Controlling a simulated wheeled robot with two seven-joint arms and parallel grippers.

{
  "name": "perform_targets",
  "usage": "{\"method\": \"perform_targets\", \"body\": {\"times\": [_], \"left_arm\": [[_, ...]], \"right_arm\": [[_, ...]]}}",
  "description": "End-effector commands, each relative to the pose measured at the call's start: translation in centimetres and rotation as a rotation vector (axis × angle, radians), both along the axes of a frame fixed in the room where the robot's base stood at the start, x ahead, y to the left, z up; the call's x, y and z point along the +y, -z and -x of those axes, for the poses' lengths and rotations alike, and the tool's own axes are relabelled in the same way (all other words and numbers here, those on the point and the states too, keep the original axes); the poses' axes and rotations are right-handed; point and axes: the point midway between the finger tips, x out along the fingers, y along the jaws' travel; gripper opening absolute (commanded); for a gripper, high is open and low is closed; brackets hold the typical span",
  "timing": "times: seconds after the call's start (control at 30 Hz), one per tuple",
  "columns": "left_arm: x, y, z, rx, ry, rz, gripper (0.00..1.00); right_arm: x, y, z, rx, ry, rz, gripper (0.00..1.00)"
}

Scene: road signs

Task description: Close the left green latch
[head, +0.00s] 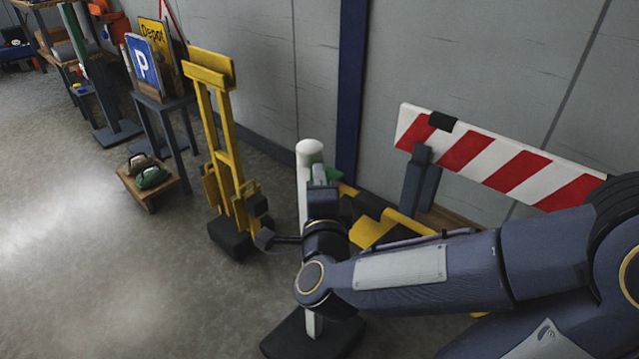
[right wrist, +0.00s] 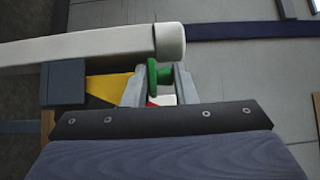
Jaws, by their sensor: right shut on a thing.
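A green latch (head: 315,161) sits near the top of a white post (head: 309,149) in the head view, partly hidden by my right gripper (head: 322,177). In the right wrist view, the green latch (right wrist: 153,74) lies between the two grey fingers of my right gripper (right wrist: 160,82), just beside the rounded end of the white post (right wrist: 90,48). My right gripper is shut on the latch. My left gripper is not in view.
A red-and-white striped barrier (head: 490,155) stands at the right by the wall. A yellow stand (head: 228,155) is left of the post. The left floor is clear.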

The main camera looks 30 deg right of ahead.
Motion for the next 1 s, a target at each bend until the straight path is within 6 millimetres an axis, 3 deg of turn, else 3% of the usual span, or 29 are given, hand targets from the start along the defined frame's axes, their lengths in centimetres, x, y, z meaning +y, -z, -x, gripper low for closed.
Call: {"method": "perform_targets", "body": {"times": [0.13, 0.17, 0.23, 0.57, 1.0], "left_arm": [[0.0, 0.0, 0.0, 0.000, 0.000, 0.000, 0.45], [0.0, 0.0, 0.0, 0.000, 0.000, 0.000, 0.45], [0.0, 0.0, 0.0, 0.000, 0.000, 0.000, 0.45], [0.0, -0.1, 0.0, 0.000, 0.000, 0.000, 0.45], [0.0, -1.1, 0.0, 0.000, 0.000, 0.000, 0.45]], "right_arm": [[0.0, -0.5, -0.1, -0.012, 0.003, 0.005, 0.02], [0.0, -0.5, -0.1, -0.012, 0.003, 0.005, 0.29], [0.0, -0.5, -0.1, -0.012, 0.002, 0.004, 0.38], [0.2, -0.2, 0.2, -0.005, 0.000, 0.002, 0.38], [3.4, -0.2, 5.8, -0.008, -0.004, 0.002, 0.38]]}}
